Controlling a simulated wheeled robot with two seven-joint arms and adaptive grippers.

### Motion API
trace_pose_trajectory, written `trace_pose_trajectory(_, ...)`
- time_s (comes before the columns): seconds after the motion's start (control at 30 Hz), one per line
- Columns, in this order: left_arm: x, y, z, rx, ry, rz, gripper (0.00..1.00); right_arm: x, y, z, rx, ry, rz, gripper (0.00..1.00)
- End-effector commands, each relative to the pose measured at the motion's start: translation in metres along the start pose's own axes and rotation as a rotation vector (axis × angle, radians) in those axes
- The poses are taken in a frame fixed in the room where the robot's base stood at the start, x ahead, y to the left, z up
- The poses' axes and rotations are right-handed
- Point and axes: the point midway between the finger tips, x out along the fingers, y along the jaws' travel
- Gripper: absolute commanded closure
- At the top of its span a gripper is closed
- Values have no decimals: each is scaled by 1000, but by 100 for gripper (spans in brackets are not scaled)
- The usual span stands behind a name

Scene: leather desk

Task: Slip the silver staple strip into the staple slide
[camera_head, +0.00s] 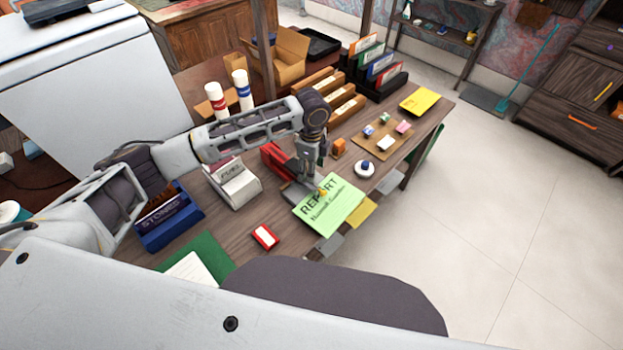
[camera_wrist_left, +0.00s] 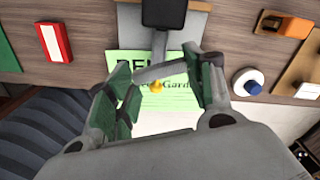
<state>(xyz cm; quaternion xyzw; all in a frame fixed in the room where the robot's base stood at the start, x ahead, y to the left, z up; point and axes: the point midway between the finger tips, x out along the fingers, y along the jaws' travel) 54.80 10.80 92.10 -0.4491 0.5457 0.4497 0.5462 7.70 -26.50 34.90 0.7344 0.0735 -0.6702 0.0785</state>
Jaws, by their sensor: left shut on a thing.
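The silver staple strip (camera_wrist_left: 160,72) is a short grey bar lying slightly tilted between the green finger pads of my left gripper (camera_wrist_left: 165,85). The gripper is shut on it, above the green report sheet. The grey staple slide (camera_wrist_left: 159,46) runs out from a black block (camera_wrist_left: 163,13) just beyond the strip. From here I cannot tell whether strip and slide touch. In the head view my left gripper (camera_head: 312,176) hangs over the stapler, whose red part (camera_head: 276,161) shows behind it; the strip is too small to make out there. My right gripper is in neither view.
The green report sheet (camera_head: 339,207) lies beneath, with a yellow-orange pin-like piece (camera_wrist_left: 156,87) over it. A red-and-white box (camera_head: 265,237) lies left, a white-and-blue round item (camera_head: 364,169) right. File holders (camera_head: 335,97) stand behind. The desk edge is close on the right.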

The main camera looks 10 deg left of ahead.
Motion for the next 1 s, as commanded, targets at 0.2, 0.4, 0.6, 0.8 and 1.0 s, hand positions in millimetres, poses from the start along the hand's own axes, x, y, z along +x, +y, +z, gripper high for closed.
trace_pose_trajectory(0.2, 8, 0, 0, 0, 0, -1, 67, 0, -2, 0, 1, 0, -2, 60)
trace_pose_trajectory(0.4, 8, 0, 0, 0, 0, -1, 67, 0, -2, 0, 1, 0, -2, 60)
trace_pose_trajectory(0.6, 17, 0, 0, 0, 1, 1, 67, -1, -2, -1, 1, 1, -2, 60)
trace_pose_trajectory(0.8, 41, 0, 0, 0, 0, 1, 67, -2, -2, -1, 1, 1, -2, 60)
trace_pose_trajectory(1.0, 57, 0, 0, 1, 0, 0, 67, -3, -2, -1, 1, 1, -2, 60)
